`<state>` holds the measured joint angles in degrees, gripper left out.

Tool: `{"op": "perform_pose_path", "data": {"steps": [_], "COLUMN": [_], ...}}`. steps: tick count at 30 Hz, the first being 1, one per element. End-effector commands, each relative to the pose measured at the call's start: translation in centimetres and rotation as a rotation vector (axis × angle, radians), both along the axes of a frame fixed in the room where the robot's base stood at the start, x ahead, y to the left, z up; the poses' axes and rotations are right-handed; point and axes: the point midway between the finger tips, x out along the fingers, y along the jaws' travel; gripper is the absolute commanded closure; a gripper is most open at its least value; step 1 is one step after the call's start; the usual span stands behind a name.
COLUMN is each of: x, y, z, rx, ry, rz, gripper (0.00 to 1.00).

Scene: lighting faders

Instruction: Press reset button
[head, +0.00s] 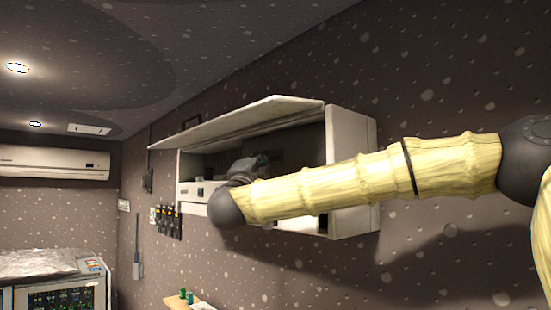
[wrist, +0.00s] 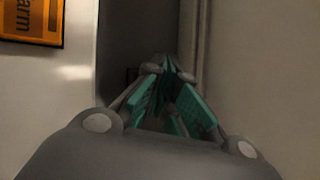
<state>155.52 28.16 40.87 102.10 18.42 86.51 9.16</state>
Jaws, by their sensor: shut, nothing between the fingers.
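A white wall cabinet (head: 352,135) hangs on the dark speckled wall with its lid (head: 235,122) swung up. My arm crosses in front of it and hides part of the inside. In the wrist view my gripper (wrist: 167,72) is shut and empty, its teal finger pads close together. It points into a dark gap between a pale panel at left and a beige surface at right. An orange label (wrist: 32,20) with dark letters ending in "arm" is on the pale panel. I cannot make out a reset button in either view. Contact at the fingertips cannot be told.
Several dark hanging items (head: 168,220) are on the wall left of the cabinet. A small table (head: 190,302) with green objects is below. A white rack unit (head: 55,285) stands at lower left, under an air conditioner (head: 55,163). The space below the cabinet looks open.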

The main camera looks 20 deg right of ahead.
Motion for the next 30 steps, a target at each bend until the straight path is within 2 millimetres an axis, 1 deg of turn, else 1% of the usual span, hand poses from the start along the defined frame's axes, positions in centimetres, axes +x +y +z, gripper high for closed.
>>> {"op": "perform_pose_path", "data": {"steps": [14,24,30], "x": [0.01,0.20,0.21], "y": [-0.02,-0.78,-0.78], "z": [-0.03,-0.06,0.04], "rx": [0.000,0.001,0.000], "ry": [0.000,-0.001,0.000], "rz": [0.000,-0.002,-0.001], "gripper": [1.00,1.00,1.00]}}
